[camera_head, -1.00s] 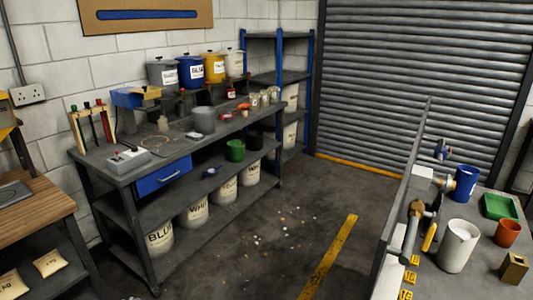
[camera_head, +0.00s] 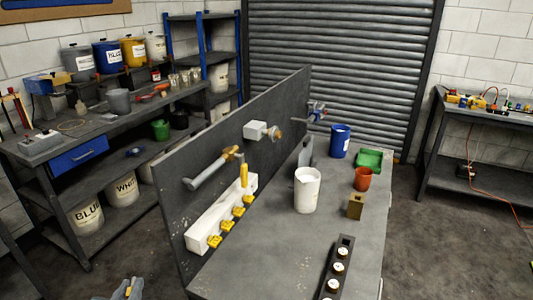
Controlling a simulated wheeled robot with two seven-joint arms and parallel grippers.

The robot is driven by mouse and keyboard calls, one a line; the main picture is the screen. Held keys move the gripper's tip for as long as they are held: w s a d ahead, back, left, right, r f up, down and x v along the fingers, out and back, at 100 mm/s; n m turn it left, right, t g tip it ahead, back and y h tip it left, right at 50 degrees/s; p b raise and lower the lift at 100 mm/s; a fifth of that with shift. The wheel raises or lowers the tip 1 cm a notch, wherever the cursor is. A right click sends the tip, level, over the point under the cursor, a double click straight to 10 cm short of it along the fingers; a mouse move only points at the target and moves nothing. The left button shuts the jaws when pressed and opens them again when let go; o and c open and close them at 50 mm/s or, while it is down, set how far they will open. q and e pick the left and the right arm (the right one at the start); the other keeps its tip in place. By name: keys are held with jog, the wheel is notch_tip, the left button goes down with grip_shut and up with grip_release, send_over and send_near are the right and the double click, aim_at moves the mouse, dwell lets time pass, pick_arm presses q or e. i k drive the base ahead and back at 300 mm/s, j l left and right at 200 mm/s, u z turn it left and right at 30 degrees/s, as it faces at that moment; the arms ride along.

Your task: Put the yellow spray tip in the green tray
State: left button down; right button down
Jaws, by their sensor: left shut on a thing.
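The green tray (camera_head: 369,161) lies near the far right end of the grey bench, behind an orange-red cup. My left gripper (camera_head: 128,289) is at the bottom edge of the head view, left of the bench and far from the tray. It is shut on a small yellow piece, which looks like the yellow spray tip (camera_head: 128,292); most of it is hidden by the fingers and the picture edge. My right gripper is not in view.
An upright grey panel (camera_head: 180,235) edges the bench's left side, with a white rail (camera_head: 207,223) holding several yellow tags. A white jug (camera_head: 307,190), blue cup (camera_head: 340,140), orange-red cup (camera_head: 362,179), brass block (camera_head: 355,206) and black rack (camera_head: 338,265) stand on the bench.

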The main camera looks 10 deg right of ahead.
aim_at(369, 162)
jog(key=l+z, duration=0.35)
jog(key=l, duration=1.65)
jog(key=i+l, duration=0.3)
jog(key=l, duration=0.2)
jog(key=i+l+z, duration=0.15)
jog(key=i+l, duration=0.15)
jog(key=l, duration=0.2)
jog(key=i+l, duration=0.3)
jog(key=l, duration=0.15)
jog(key=z, duration=0.05)
